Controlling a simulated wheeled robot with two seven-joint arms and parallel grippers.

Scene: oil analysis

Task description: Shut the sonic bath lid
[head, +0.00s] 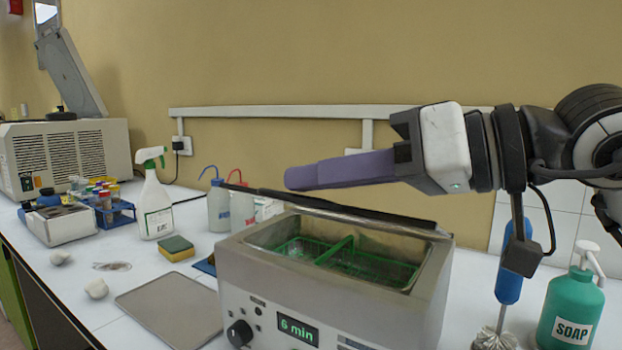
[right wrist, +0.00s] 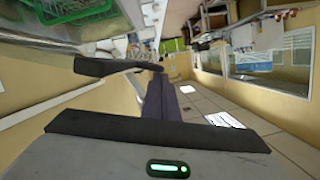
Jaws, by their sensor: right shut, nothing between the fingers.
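The sonic bath (head: 330,290) is a grey metal box with a "6 min" display and a knob on its front. Its top is open, and a green mesh basket (head: 345,258) shows inside. The basket also shows in the right wrist view (right wrist: 75,10). The dark lid (head: 350,215) stands open along the back edge, seen nearly edge-on. My right gripper (head: 292,178) reaches in from the right, with its purple fingers shut and empty, just above the lid's edge in the picture. I cannot tell whether they touch. My left gripper is not in view.
A grey tray (head: 170,308) lies left of the bath. A sponge (head: 176,248), spray bottle (head: 155,205) and wash bottles (head: 219,208) stand behind it. A soap bottle (head: 572,310) and a blue-handled tool (head: 510,270) stand at right. A wall rail (head: 300,112) runs behind.

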